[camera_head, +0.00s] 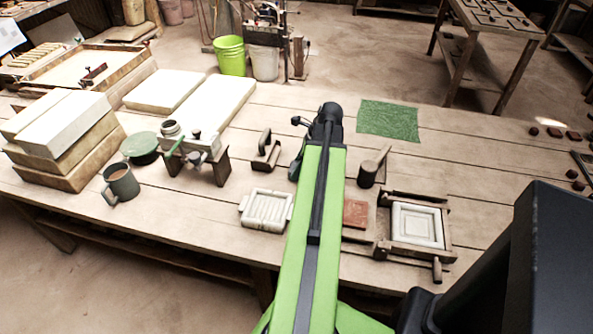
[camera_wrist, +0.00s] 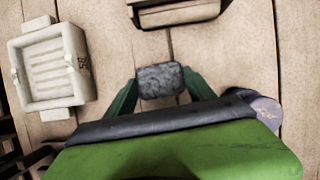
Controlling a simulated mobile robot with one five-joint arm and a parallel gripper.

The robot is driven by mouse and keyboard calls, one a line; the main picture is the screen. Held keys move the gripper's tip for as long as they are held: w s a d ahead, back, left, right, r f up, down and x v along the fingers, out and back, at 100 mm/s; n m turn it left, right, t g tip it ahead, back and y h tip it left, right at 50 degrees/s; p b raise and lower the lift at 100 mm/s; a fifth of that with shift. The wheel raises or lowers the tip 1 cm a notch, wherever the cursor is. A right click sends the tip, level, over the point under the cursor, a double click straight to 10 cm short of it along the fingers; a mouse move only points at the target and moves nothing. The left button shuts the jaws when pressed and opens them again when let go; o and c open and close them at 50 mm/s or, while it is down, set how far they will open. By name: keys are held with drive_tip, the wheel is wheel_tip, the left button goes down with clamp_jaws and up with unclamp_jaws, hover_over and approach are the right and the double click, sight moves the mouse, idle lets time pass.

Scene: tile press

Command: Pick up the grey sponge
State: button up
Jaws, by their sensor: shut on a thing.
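The grey sponge (camera_wrist: 161,78) is a small, speckled dark grey block with rounded corners, in the middle of the wrist view. My gripper (camera_wrist: 160,86) has its two dark green fingers on the left and right sides of the sponge and is shut on it. The wooden bench top shows around the sponge. I cannot tell whether the sponge touches the bench or is held just above it. In the head view my green arm hides the sponge and most of the gripper.
A white ribbed mould (camera_wrist: 50,68) lies left of the sponge, and a wooden-handled block (camera_head: 267,152) lies beyond it. Right of my arm are a reddish tile (camera_head: 355,213), a wooden press frame (camera_head: 447,240), a dark cup (camera_head: 367,175) and a green mat (camera_head: 388,121).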

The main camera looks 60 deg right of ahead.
drive_tip(key=shift+r, duration=0.15)
wheel_tip(320, 180, up, 10)
drive_tip(key=p, duration=1)
